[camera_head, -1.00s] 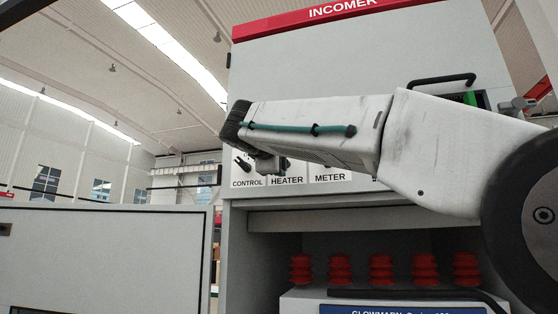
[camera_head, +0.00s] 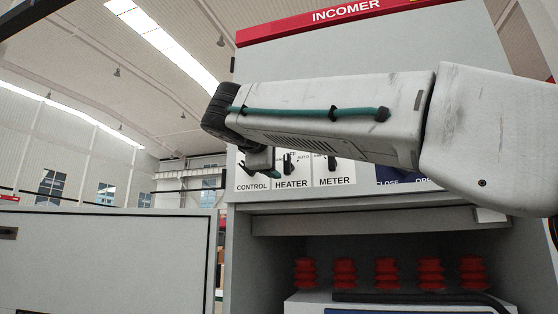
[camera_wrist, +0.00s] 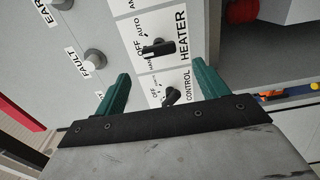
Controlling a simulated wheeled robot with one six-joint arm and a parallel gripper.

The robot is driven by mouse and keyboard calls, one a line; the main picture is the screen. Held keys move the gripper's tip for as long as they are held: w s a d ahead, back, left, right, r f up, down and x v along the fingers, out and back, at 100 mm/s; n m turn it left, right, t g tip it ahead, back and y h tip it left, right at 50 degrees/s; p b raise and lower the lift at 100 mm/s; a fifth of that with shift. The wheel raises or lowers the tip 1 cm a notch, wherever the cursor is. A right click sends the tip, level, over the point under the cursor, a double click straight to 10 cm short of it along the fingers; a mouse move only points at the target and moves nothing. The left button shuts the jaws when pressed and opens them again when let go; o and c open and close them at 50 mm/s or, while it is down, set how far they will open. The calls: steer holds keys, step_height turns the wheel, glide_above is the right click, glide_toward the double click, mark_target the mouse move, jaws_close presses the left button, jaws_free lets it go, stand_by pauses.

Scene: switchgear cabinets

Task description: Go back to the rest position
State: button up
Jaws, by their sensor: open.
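My gripper (camera_wrist: 163,88) shows in the wrist view with its two green fingers spread wide apart and nothing between them. Beyond the fingers is the cabinet panel with the black CONTROL knob (camera_wrist: 171,96) and the black HEATER knob (camera_wrist: 158,48). In the head view my arm crosses in front of the INCOMER cabinet (camera_head: 380,55), and its wrist end is at the left, close to the CONTROL label (camera_head: 252,187). The gripper is mostly hidden behind the wrist there. The HEATER knob (camera_head: 289,164) and METER knob (camera_head: 332,163) show below the arm.
An open compartment below the panel holds several red insulators (camera_head: 387,274). A grey cabinet door (camera_head: 105,262) stands at the left. In the wrist view a FAULT lamp (camera_wrist: 95,60) sits on the panel. Open hall space shows at the upper left.

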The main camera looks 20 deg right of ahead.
steer(key=shift+s+a, duration=0.2)
steer(key=shift+s, duration=0.1)
stand_by(0.4)
steer(key=s+d+f+m+g+y, duration=0.1)
steer(key=s+f+g+y, duration=0.15)
steer(key=f, duration=1.15)
steer(key=s+d+f+m+g+y, duration=0.1)
steer(key=s+f+g+y, duration=0.2)
steer(key=f, duration=1)
steer(key=s+d+f+m+g+y, duration=0.1)
steer(key=s+d+f+m+g, duration=0.1)
steer(key=s+f, duration=0.6)
steer(key=s+d+f+m+g+y, duration=0.2)
steer(key=s+f+m+g, duration=0.1)
steer(key=s+f, duration=0.6)
steer(key=s+d+f+m+g+y, duration=0.2)
steer(key=s+f+m, duration=0.1)
steer(key=s+f, duration=0.5)
step_height(320, 180, down, 2)
steer(key=shift+s+d+f+m+g, duration=0.25)
steer(key=shift+s+d+m+g, duration=0.1)
steer(key=shift+m, duration=0.05)
steer(key=shift+c, duration=0.3)
